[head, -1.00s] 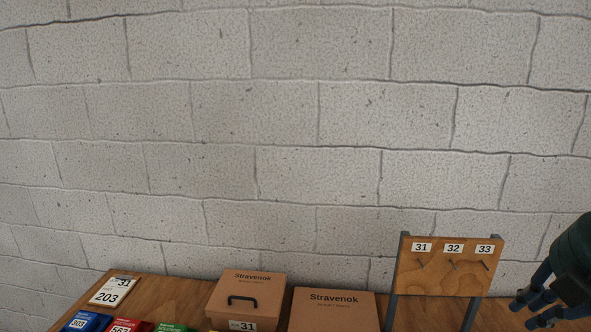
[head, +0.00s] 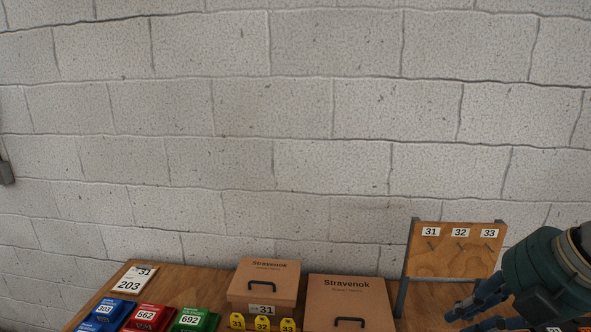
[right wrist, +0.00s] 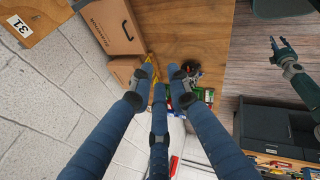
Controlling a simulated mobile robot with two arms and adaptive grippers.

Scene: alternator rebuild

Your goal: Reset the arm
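My right gripper (head: 470,308) is at the lower right of the head view, in front of the wooden peg board. Its blue fingers also show in the right wrist view (right wrist: 160,78), spread apart with nothing between them. My left gripper (right wrist: 279,44) shows small at the upper right of the right wrist view, over the floor, its fingers apart and empty. It is outside the head view.
The peg board (head: 450,262) labelled 31, 32, 33 stands near my right gripper. Two Stravenok boxes (head: 253,281) (head: 345,292), blue (head: 105,312), red (head: 146,315) and green (head: 194,318) items and a 203 card (head: 131,281) are on the bench. A dark cabinet (right wrist: 262,130) stands beyond.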

